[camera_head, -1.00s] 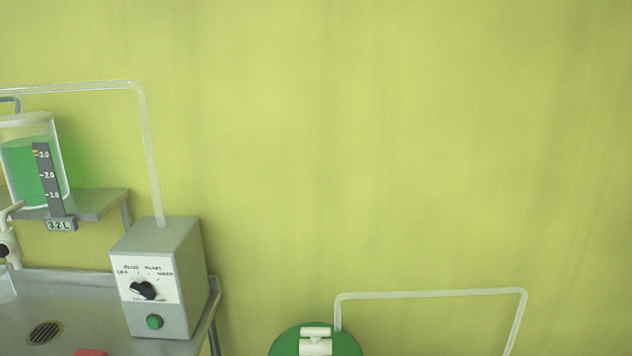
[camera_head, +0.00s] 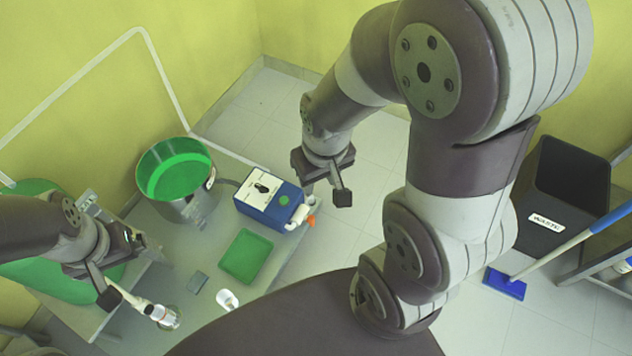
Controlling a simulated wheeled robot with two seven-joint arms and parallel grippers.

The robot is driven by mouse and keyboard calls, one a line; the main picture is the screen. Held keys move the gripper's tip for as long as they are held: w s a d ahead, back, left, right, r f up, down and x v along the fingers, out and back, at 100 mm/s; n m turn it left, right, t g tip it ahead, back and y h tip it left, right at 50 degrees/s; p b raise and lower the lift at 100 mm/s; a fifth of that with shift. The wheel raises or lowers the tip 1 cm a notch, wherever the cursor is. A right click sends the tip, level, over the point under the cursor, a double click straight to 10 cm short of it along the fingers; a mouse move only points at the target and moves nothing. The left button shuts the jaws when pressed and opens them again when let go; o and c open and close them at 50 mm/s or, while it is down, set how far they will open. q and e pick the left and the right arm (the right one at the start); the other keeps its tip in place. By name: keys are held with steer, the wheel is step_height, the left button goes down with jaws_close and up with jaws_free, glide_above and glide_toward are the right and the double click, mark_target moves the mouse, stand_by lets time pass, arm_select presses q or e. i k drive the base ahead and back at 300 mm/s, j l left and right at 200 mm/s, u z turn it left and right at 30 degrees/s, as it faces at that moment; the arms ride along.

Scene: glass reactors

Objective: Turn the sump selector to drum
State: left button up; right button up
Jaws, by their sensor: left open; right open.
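A blue box (camera_head: 284,206) with a white top panel stands on the grey bench. A black knob (camera_head: 262,188) sits on its panel and may be the sump selector; its lettering is too small to read. My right gripper (camera_head: 325,190) is open and empty, above and to the right of the box, apart from the knob. My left gripper (camera_head: 124,268) is open at the lower left, close to a white tap-like fitting (camera_head: 150,308); I cannot tell whether they touch.
A steel pot (camera_head: 190,208) with green inside stands left of the box. A green tray (camera_head: 246,256) and a small white cup (camera_head: 228,299) are in front. A black waste bin (camera_head: 565,185) and a blue-headed brush (camera_head: 505,284) are on the right. Clear floor lies behind the box.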

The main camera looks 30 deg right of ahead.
mark_target(262, 188)
steer(key=l+z, duration=0.1)
steer(key=z, duration=0.2)
steer(key=u, duration=1.35)
steer(key=l+u, duration=0.25)
steer(key=l, duration=1.5)
steer(key=i, duration=0.05)
